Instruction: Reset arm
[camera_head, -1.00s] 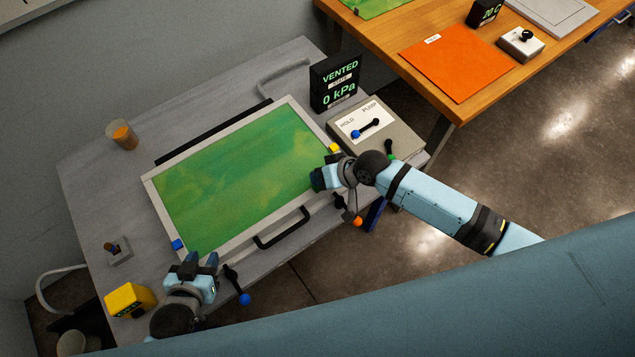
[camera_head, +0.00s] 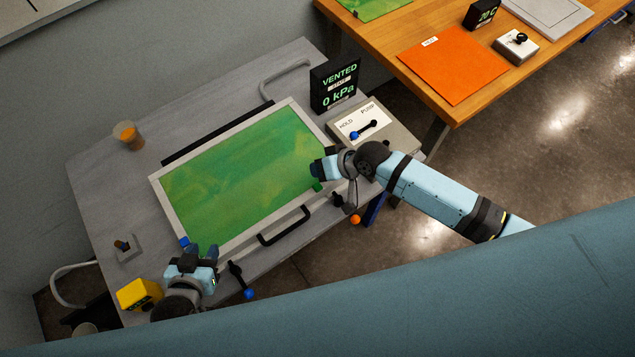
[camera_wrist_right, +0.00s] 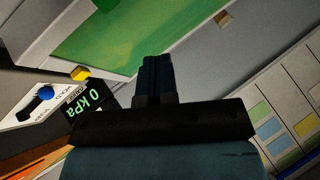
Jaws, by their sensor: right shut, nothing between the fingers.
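My right gripper (camera_head: 317,170) hangs above the right end of a framed green panel (camera_head: 240,165). Its fingers are together with nothing between them, as the right wrist view (camera_wrist_right: 157,65) also shows. It looks clear of the panel, though its exact height cannot be told. My left gripper (camera_head: 201,254) is at the panel's near left corner, beside a blue corner block (camera_head: 184,242). Its two fingers look spread apart, and nothing shows between them.
A control box (camera_head: 375,128) with a blue-knobbed lever stands right of the panel, with a display (camera_head: 335,84) reading VENTED, 0 kPa. A cup (camera_head: 129,136), a yellow block (camera_head: 138,295) and a small holder (camera_head: 127,248) are at left. A wooden table (camera_head: 440,105) stands beyond.

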